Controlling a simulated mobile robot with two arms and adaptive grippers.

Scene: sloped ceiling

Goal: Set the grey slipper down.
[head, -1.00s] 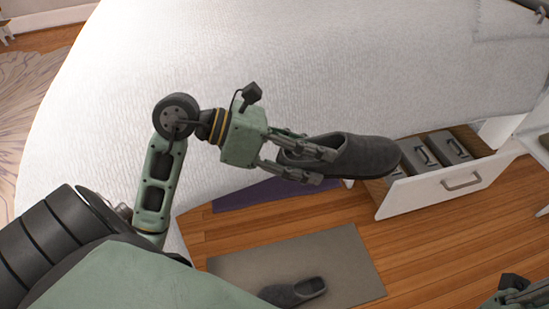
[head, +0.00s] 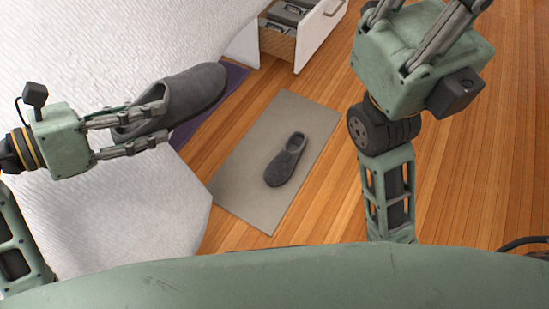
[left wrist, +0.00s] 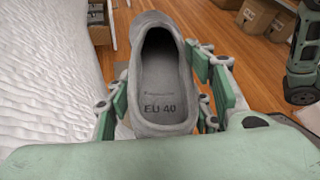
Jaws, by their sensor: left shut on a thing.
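My left gripper (head: 158,115) is shut on a grey slipper (head: 195,92), with a finger on each side of its heel end. The slipper is held in the air beside the white bed, its toe pointing to the upper right. In the left wrist view the slipper (left wrist: 163,88) sits between the fingers, its insole marked "EU 40" and its toe pointing away. A second grey slipper (head: 286,160) lies on the grey mat (head: 245,150) on the floor. My right gripper (head: 425,15) is at the top right; its fingertips are cut off by the frame.
The white-covered bed (head: 100,40) fills the left. An open white drawer (head: 318,35) with grey boxes stands at the top. A purple mat (head: 205,120) shows partly beside the bed. Cardboard boxes (left wrist: 255,15) show in the left wrist view.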

